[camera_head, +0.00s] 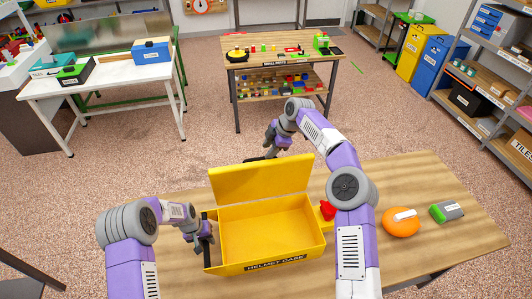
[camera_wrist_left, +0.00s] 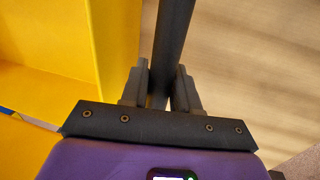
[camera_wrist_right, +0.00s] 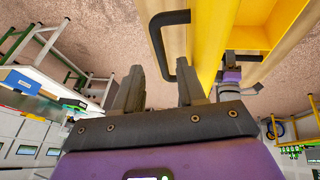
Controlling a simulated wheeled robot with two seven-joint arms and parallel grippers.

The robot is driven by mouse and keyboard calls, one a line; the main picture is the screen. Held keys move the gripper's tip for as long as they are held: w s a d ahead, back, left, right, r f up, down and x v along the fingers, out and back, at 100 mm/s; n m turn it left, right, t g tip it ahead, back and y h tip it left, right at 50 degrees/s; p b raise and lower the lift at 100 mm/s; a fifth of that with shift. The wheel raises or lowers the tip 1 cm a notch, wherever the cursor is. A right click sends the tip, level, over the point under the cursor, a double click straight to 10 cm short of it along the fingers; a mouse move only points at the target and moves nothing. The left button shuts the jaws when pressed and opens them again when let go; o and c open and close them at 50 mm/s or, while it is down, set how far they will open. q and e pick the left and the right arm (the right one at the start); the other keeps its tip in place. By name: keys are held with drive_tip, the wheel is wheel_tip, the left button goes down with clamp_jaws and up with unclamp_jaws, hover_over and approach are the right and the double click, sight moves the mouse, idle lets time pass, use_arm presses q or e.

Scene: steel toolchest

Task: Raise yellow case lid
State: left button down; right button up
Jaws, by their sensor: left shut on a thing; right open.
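The yellow case (camera_head: 265,268), labelled HELMET CASE, sits on the wooden table. Its lid (camera_head: 262,180) stands raised, roughly upright, at the far side, and the empty-looking inside shows. My left gripper (camera_head: 203,240) is at the case's left side, shut on a dark bar, apparently a side handle (camera_wrist_left: 172,45); the yellow wall is beside it in the left wrist view. My right gripper (camera_head: 272,148) is behind the lid's top edge. In the right wrist view it is open (camera_wrist_right: 160,85), with the black lid handle (camera_wrist_right: 157,42) just beyond its fingers, apparently not gripped.
A red object (camera_head: 327,210) is at the case's right side, partly behind my right arm. An orange rounded object (camera_head: 400,224) and a grey-green item (camera_head: 447,212) lie on the table's right. A workbench (camera_head: 282,48), a white table (camera_head: 95,82) and shelving stand farther off, with open floor between.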

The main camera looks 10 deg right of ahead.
drive_tip(key=v, duration=0.8)
drive_tip(key=shift+r, duration=0.25)
drive_tip(key=shift+d, duration=0.1)
drive_tip(key=c, duration=0.6)
drive_tip(key=shift+s+d+r, duration=0.1)
drive_tip(key=shift+s, duration=0.05)
clamp_jaws()
drive_tip(key=shift+s+t+y, duration=0.3)
drive_tip(key=shift+s+t, duration=0.3)
drive_tip(key=shift+s, duration=0.3)
drive_tip(key=s+a+f+m+t, duration=0.1)
drive_tip(key=s+f, duration=0.1)
drive_tip(key=s, duration=0.5)
drive_tip(key=s+f+m+t, duration=0.1)
drive_tip(key=s+f, duration=0.2)
drive_tip(key=s, duration=0.3)
approach(261, 178)
drive_tip(key=shift+x, duration=1.95)
